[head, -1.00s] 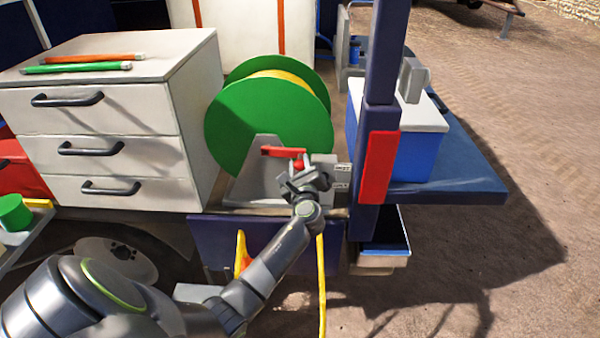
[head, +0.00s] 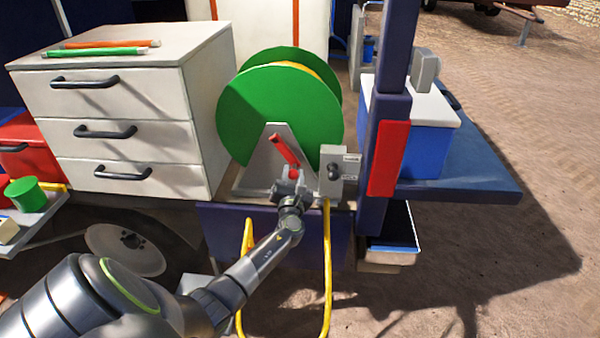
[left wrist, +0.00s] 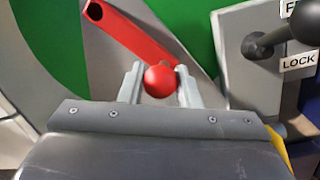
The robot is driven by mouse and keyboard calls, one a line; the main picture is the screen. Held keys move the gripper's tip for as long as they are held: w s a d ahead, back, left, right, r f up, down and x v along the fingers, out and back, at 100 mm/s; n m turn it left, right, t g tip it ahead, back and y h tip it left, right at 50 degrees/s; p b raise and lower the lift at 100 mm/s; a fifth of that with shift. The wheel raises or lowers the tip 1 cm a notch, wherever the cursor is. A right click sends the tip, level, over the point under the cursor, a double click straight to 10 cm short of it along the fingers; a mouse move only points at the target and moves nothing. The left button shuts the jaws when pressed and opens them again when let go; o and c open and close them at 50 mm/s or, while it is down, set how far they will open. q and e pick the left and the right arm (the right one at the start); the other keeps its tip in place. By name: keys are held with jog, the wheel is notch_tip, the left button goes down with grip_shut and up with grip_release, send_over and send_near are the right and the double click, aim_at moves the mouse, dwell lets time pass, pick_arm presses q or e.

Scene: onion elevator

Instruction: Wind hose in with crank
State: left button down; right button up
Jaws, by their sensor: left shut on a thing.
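The green reel (head: 285,110) stands on the truck bed, with yellow hose (head: 327,270) wound on it and hanging in a loop below the bed edge. The red crank (head: 284,150) on the reel's front slants down to the right. My left gripper (head: 292,180) is shut on the crank's red knob (head: 294,173) at the arm's lower end. In the left wrist view the round knob (left wrist: 160,80) sits between both fingers, with the crank arm (left wrist: 140,35) running up to the left. My right gripper is not in view.
A grey lock box with a lever (head: 332,172) stands just right of the crank; its LOCK label shows in the left wrist view (left wrist: 299,62). A white drawer cabinet (head: 130,130) stands to the left. A dark blue post with a red panel (head: 390,158) and a blue cooler (head: 425,135) are at right.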

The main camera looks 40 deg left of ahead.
pick_arm(q)
jog(key=s+a+m+t+h+p, duration=0.1)
jog(key=s+a+m, duration=0.3)
jog(key=a+m, duration=0.4)
jog(key=shift+s+f+m+h+p, duration=0.5)
jog(key=shift+m+h, duration=0.2)
jog(key=shift+m, duration=1.6)
jog(key=shift+w+r, duration=0.1)
jog(key=c, duration=1.1)
grip_release()
jog(key=shift+a, duration=0.1)
jog(key=v, duration=0.5)
jog(key=b+v, duration=0.1)
jog(key=v, duration=1.1)
jog(key=shift+f, duration=0.3)
